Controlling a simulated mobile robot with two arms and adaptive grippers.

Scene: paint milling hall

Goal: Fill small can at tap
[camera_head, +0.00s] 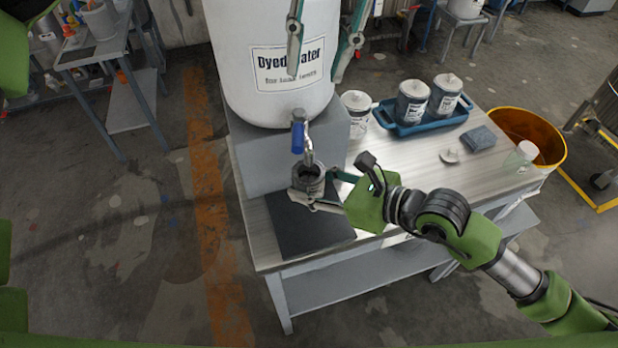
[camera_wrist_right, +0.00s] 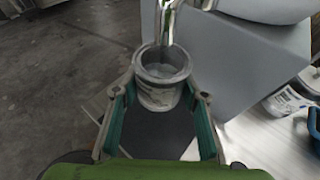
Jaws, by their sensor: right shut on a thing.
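The small grey can (camera_head: 308,181) is held upright above the dark mat (camera_head: 297,225), with its open mouth under the tap (camera_head: 307,150). The tap has a blue handle (camera_head: 297,138) and sits low on the white "Dyed Water" drum (camera_head: 270,85). My right gripper (camera_head: 311,190) is shut on this can, one finger on each side. In the right wrist view the can (camera_wrist_right: 160,92) has its mouth under the metal spout (camera_wrist_right: 168,22); whether liquid is inside is unclear. My left gripper (camera_head: 315,75) is open and empty, in front of the drum above the tap.
The drum stands on a grey block (camera_head: 258,160) on the metal table (camera_head: 405,165).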

